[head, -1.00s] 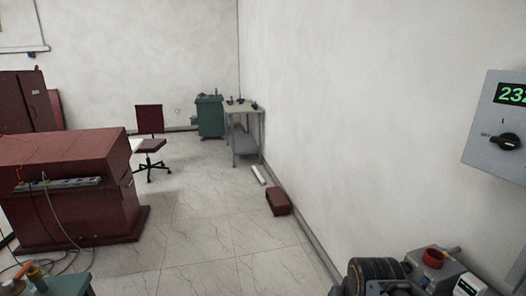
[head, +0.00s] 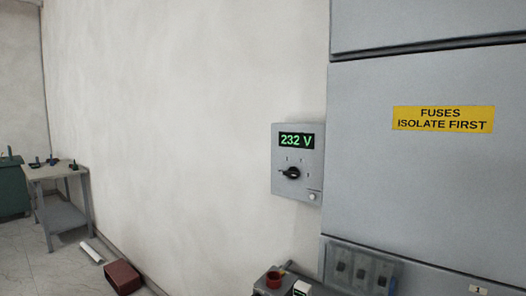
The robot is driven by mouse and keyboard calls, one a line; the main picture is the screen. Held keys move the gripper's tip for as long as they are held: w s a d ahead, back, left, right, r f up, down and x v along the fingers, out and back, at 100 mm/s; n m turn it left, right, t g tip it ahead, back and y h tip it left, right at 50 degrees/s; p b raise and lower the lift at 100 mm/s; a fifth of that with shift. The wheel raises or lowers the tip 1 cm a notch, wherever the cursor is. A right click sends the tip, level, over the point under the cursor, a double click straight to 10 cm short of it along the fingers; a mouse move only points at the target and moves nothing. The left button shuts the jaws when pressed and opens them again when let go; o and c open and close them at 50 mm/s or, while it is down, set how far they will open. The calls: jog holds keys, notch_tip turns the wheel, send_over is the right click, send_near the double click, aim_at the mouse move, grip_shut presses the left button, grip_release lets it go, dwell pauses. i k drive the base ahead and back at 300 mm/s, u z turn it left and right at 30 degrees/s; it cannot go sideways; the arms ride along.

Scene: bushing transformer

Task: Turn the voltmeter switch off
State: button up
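The voltmeter (head: 298,160) is a grey box on the white wall, right of centre in the head view. Its display (head: 297,141) reads 232 V in green. Below the display is a black rotary switch (head: 291,173), its pointed end towards the left. Small position marks sit around the switch, too small to read. A small pale round part (head: 312,196) is at the box's lower right. My gripper is not in view.
A large grey cabinet (head: 420,180) with a yellow fuse label (head: 443,119) stands right of the voltmeter. Several dark switches (head: 360,269) sit low on it. A red-topped item (head: 274,279) is below the voltmeter. A bench (head: 55,172) and red box (head: 122,277) are at left.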

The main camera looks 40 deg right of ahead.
aim_at(293, 172)
jog(key=z, duration=1.4)
jog(key=i, duration=0.3)
jog(key=u, duration=0.4)
